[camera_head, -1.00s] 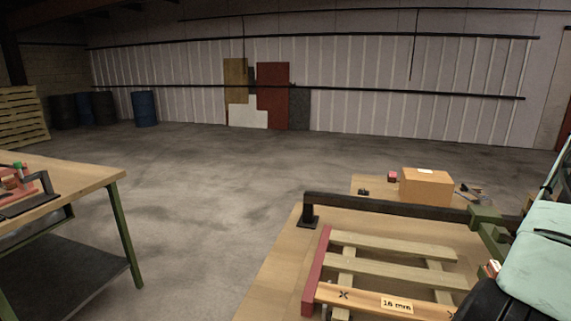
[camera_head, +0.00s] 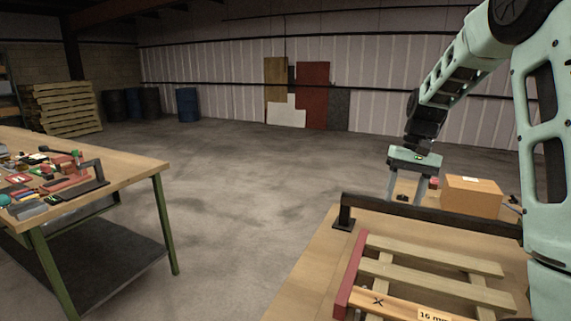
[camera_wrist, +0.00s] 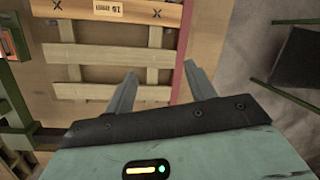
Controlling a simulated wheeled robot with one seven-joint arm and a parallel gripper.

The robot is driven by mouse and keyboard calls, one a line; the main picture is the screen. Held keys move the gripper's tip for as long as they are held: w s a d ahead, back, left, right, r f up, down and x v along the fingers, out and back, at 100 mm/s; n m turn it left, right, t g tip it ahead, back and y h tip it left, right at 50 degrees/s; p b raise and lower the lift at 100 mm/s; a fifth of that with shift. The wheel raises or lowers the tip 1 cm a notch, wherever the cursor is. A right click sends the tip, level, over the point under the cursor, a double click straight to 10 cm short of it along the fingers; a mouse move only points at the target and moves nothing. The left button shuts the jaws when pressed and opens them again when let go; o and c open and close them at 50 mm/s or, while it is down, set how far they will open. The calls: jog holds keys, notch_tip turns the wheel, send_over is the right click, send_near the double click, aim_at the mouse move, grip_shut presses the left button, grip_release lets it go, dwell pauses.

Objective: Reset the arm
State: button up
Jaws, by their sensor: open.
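My arm rises at the right of the head view, and my gripper (camera_head: 404,199) points down beyond the dark rail on the wooden workbench (camera_head: 303,262). The two fingers are apart with nothing between them. In the wrist view my gripper (camera_wrist: 164,82) also shows open and empty, with the slatted wooden frame (camera_wrist: 100,58) below it. A red edge strip (camera_wrist: 191,35) of that frame lies under the fingers.
A dark rail (camera_head: 430,215) crosses the workbench. A cardboard box (camera_head: 472,197) stands behind it, right of my gripper. A second table (camera_head: 120,172) with several tools is at the left. The concrete floor (camera_head: 235,190) between them is clear.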

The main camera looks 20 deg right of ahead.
jog(key=a+n, duration=0.3)
jog(key=a, duration=1.1)
jog(key=s+a+f+n, duration=0.1)
jog(key=s+a+n, duration=0.2)
jog(key=s+a, duration=0.3)
jog(key=s+a+f+n+h, duration=0.1)
jog(key=s+a+n, duration=0.3)
jog(key=a, duration=0.9)
jog(key=shift+s+a+h, duration=0.3)
jog(key=shift+s+a, duration=0.1)
jog(key=shift+s, duration=0.6)
jog(key=s+a+n, duration=0.1)
jog(key=s, duration=0.2)
jog(key=s+a+f+n, duration=0.1)
jog(key=s, duration=0.2)
jog(key=s+a+f+n, duration=0.1)
jog(key=s+a, duration=0.1)
jog(key=s, duration=0.2)
jog(key=shift+f+n+t, duration=0.1)
jog(key=shift+n+t, duration=0.3)
jog(key=shift+c, duration=0.3)
